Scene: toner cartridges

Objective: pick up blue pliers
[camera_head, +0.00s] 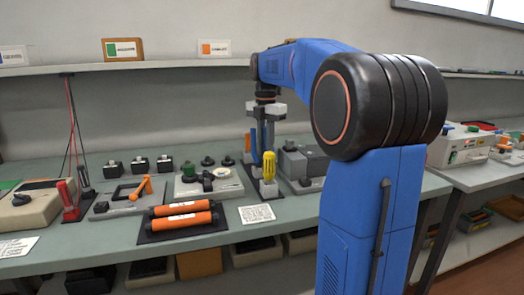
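A narrow blue part (254,138), which looks like a handle of the blue pliers, stands upright on the workbench, just left of a yellow ribbed tool handle (269,164). The pliers' jaws and overall outline cannot be made out. My gripper (263,130) points straight down over this spot, with its fingers close around or in front of the blue part. At this size I cannot tell whether the fingers are apart from it or touching it.
The yellow handle stands in a grey holder (268,190). Two orange cylinders (182,214) lie on a black mat in front left. A grey box (305,163) stands close on the right. A white printed card (257,213) lies near the bench's front edge. A shelf (160,65) runs behind.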

